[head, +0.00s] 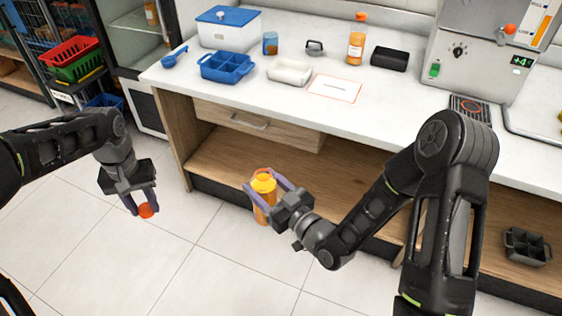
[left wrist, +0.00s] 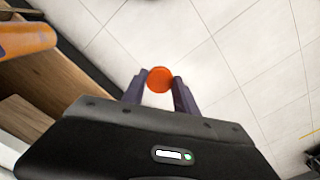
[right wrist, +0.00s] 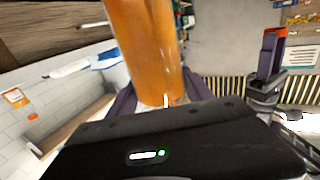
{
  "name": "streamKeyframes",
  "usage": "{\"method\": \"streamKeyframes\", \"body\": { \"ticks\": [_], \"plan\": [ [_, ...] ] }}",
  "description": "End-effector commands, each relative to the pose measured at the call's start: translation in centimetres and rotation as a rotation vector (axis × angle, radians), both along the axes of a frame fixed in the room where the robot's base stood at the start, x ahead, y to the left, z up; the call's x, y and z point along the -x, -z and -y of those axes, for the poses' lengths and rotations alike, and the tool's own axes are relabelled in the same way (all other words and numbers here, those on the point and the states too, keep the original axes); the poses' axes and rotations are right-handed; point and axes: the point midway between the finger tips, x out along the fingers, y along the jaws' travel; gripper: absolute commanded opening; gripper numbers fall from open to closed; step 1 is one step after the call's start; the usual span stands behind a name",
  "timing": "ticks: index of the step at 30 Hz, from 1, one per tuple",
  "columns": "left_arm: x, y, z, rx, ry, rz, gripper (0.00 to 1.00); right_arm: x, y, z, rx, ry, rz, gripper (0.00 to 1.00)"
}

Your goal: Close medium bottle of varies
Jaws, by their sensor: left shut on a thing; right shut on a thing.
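My left gripper (head: 143,205) is shut on a small round orange cap (head: 147,210), held in the air over the floor at the left. The cap also shows between the fingertips in the left wrist view (left wrist: 160,79). My right gripper (head: 264,186) is shut on an orange bottle (head: 263,200), held roughly upright in front of the counter. The bottle fills the upper middle of the right wrist view (right wrist: 146,45), and part of it shows at the left wrist view's upper left edge (left wrist: 25,39). The cap and bottle are well apart. The bottle's rim is partly hidden by the fingers.
The white counter (head: 210,95) holds a capped orange bottle (head: 356,40), a blue divided tray (head: 227,67), a white tray (head: 290,72), a blue-lidded box (head: 228,28) and a black box (head: 389,58). Open floor lies at left.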

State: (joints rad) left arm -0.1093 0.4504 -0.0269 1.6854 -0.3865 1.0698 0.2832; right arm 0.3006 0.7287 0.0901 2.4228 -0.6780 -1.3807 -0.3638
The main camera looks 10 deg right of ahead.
Motion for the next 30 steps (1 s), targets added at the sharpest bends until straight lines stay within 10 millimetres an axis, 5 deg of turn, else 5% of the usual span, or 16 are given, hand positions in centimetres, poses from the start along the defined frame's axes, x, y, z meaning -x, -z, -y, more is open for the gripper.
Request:
{"method": "streamKeyframes", "body": {
  "ticks": [10, 24, 30],
  "plan": [
    [0.0, 0.0, 0.0, 0.000, 0.000, 0.000, 0.00, 3.1, 1.8, -4.6, -0.001, -0.206, 0.004, 0.00],
    [0.0, 0.0, 0.1, 0.000, 0.002, 0.000, 0.00, 3.3, 2.1, -4.9, -0.001, -0.222, 0.001, 0.00],
    [-0.1, -0.4, 2.1, 0.000, 0.045, 0.000, 0.00, 3.3, 2.0, -4.9, 0.000, -0.222, 0.003, 0.00]
  ]
}}
